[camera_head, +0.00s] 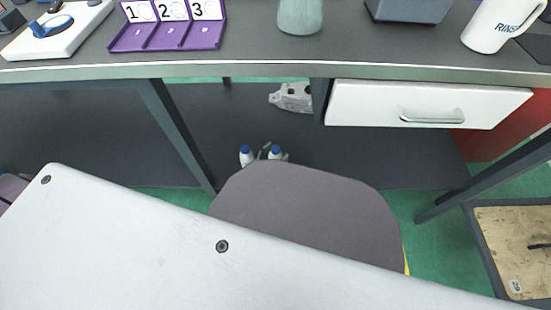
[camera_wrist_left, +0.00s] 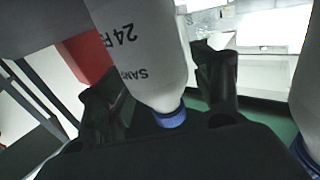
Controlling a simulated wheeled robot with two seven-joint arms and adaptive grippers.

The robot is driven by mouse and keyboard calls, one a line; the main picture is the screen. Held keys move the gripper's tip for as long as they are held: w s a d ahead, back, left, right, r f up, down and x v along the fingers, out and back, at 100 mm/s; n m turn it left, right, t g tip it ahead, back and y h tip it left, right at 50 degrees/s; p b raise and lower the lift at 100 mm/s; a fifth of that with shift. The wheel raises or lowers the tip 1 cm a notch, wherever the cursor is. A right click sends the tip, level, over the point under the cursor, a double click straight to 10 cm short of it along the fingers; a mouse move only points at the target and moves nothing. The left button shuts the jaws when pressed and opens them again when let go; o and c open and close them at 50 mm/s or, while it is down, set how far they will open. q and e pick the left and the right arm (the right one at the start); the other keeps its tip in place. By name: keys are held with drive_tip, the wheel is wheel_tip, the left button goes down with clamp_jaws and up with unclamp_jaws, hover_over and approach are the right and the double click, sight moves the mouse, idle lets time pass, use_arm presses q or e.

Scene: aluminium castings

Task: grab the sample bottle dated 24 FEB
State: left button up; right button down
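In the left wrist view, a white sample bottle (camera_wrist_left: 150,55) with a blue cap (camera_wrist_left: 171,118) shows upside down in the picture. Its printing reads "SAM" and "24 F"; the rest is out of sight. The dark fingers of my left gripper (camera_wrist_left: 155,72) stand on either side of it, cap toward the palm. A gap shows by the right finger, so the gripper looks open around the bottle. A second blue-capped bottle (camera_wrist_left: 307,95) is at the right edge. In the head view two small blue-capped bottles (camera_head: 246,156) (camera_head: 275,153) show under the table; their labels are unreadable. My right gripper is out of view.
A grey rounded seat (camera_head: 310,210) covers the area in front of the bottles. Above them is the table (camera_head: 250,60) with a white drawer (camera_head: 430,104). A grey metal part (camera_head: 292,97) lies beneath. Table legs stand at both sides. A purple numbered tray (camera_head: 165,38) is on top.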

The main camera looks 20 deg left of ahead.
use_arm(q)
drive_tip(key=c, duration=0.9)
drive_tip(key=shift+c, duration=0.2)
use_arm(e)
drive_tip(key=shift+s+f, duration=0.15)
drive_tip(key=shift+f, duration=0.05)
use_arm(q)
drive_tip(key=shift+r, duration=0.2)
